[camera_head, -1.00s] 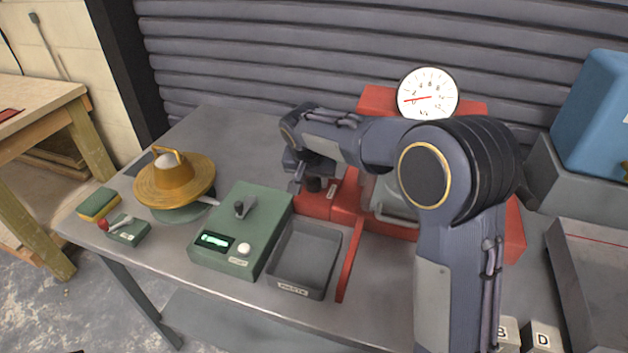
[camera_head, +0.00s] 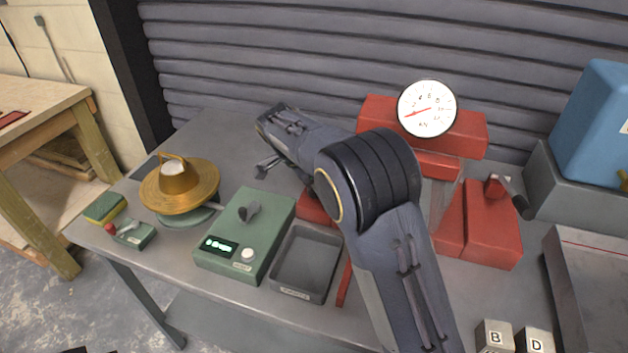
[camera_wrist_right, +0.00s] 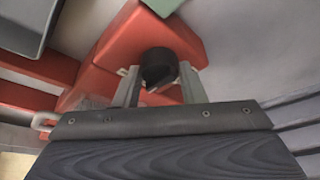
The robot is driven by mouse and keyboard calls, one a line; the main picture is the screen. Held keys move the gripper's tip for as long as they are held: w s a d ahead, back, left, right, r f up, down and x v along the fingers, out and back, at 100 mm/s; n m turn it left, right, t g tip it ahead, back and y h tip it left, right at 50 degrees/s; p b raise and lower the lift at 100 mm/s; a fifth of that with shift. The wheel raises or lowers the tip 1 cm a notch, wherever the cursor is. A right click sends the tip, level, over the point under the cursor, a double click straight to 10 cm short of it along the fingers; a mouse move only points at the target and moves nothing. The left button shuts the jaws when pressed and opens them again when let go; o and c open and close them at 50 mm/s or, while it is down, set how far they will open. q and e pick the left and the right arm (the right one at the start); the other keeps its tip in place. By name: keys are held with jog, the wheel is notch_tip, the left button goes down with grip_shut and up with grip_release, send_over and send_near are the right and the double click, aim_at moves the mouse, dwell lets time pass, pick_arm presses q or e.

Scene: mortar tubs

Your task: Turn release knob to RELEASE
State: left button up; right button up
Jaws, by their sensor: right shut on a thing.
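The release knob, a dark round knob (camera_wrist_right: 158,68), sits on a red housing (camera_wrist_right: 120,45) in the right wrist view. My right gripper (camera_wrist_right: 160,80) is shut on it, with one finger on each side. In the head view my right arm reaches across the red machine (camera_head: 425,165), and the wrist (camera_head: 285,125) hides the knob. No RELEASE marking is readable, so I cannot tell the knob's setting. My left gripper is not in view.
A round gauge (camera_head: 426,108) stands at the back. A brass-coloured pan (camera_head: 180,188) is at left. Lettered cubes (camera_head: 495,338) are at lower right.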

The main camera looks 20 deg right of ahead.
jog(key=shift+m, duration=0.5)
jog(key=o, duration=1)
jog(key=v, duration=0.7)
jog(key=shift+a+r, duration=0.2)
jog(key=shift+r, duration=0.1)
jog(key=shift+w, duration=0.1)
